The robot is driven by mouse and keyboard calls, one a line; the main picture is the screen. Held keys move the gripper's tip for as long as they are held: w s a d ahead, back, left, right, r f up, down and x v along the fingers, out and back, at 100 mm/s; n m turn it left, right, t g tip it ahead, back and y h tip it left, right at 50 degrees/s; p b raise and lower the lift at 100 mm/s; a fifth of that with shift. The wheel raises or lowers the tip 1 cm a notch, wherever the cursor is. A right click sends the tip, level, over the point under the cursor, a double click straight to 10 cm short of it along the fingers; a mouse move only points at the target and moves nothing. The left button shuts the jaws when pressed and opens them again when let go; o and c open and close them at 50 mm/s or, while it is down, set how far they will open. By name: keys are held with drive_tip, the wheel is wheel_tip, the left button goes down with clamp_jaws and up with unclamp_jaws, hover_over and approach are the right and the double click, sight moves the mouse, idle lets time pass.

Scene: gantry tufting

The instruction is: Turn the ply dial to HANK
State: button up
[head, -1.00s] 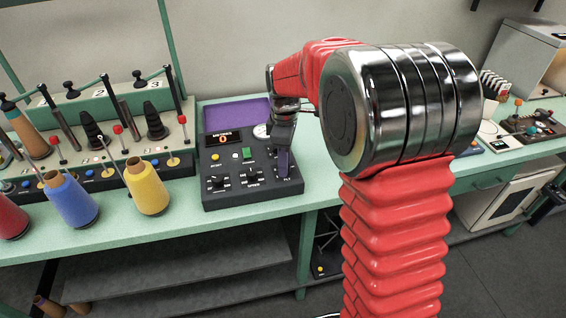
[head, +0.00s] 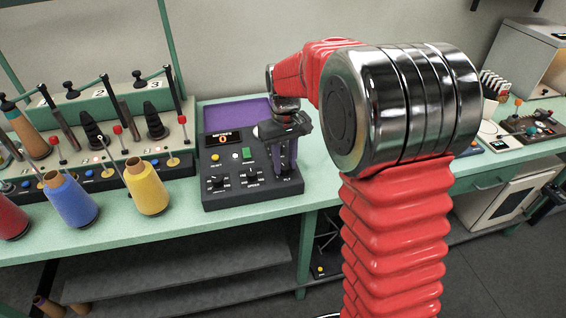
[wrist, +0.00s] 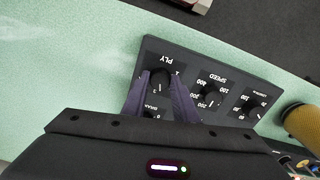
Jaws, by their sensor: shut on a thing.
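The ply dial (wrist: 160,84) is a small black knob beside the printed word PLY on the dark control box (head: 238,191). In the wrist view the two purple fingers of my gripper (wrist: 161,76) sit on either side of this knob and are shut on it. Lettering between the fingers is partly covered, and I cannot read the setting.
Yellow (head: 148,190) and blue (head: 70,199) yarn cones stand to the left. The green bench's front edge (head: 180,225) is clear.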

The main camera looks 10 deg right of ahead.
drive_tip(key=m, duration=0.4)
drive_tip(key=shift+m, duration=0.3)
drive_tip(key=m, duration=0.3)
drive_tip(key=shift+m, duration=0.4)
drive_tip(key=m, duration=0.3)
drive_tip(key=shift+m, duration=2.2)
drive_tip(key=o, duration=1)
drive_tip(key=shift+o, duration=0.2)
